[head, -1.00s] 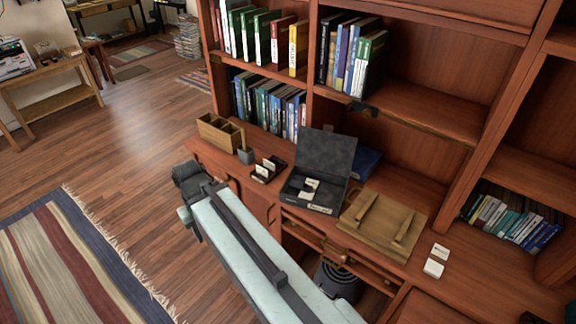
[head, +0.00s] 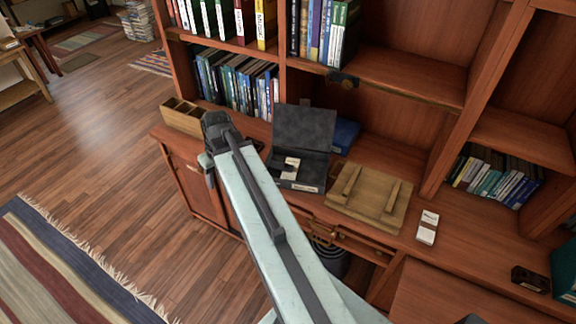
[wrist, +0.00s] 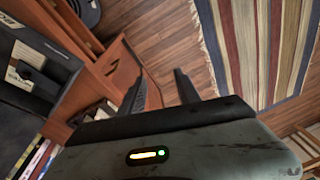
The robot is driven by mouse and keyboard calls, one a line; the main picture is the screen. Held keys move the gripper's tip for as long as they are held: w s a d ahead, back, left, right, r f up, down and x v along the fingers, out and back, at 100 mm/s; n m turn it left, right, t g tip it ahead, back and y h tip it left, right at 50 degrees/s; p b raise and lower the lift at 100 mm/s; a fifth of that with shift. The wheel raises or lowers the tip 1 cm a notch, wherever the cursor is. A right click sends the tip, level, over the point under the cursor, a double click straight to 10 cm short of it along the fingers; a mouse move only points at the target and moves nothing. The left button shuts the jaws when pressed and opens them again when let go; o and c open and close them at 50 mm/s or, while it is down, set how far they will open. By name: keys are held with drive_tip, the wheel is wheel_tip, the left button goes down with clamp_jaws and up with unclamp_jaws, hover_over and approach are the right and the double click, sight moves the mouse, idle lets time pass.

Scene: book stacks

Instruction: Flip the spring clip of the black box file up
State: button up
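The black box file (head: 300,172) stands on the desk with its lid (head: 303,130) raised. White cards lie inside its tray, and a pale label is on its front. I cannot make out the spring clip or its position. The dark end of my arm (head: 215,125) is to the left of the box file, apart from it; the fingers cannot be made out there. In the wrist view my gripper (wrist: 160,74) has two dark fingers spread apart with nothing between them. A dark box with labelled cards, seemingly the box file (wrist: 38,65), shows at the left there.
A wooden board with two bars (head: 367,197) is right of the box file. A blue book (head: 346,133) lies behind it. A wooden organiser (head: 181,116) is at the desk's left end. White cards (head: 428,227) lie right. Shelves rise behind; open floor (head: 90,140) is left.

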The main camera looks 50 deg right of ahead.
drive_tip(key=s+d+f+t+b, duration=0.2)
drive_tip(key=s+d, duration=0.1)
drive_tip(key=d, duration=1.3)
drive_tip(key=t, duration=0.1)
approach(287, 164)
drive_tip(key=shift+m+h, duration=0.4)
drive_tip(key=b+x, duration=0.5)
drive_tip(key=a+b+x, duration=0.1)
drive_tip(key=b+x, duration=0.2)
drive_tip(key=shift+f, duration=0.15)
clamp_jaws()
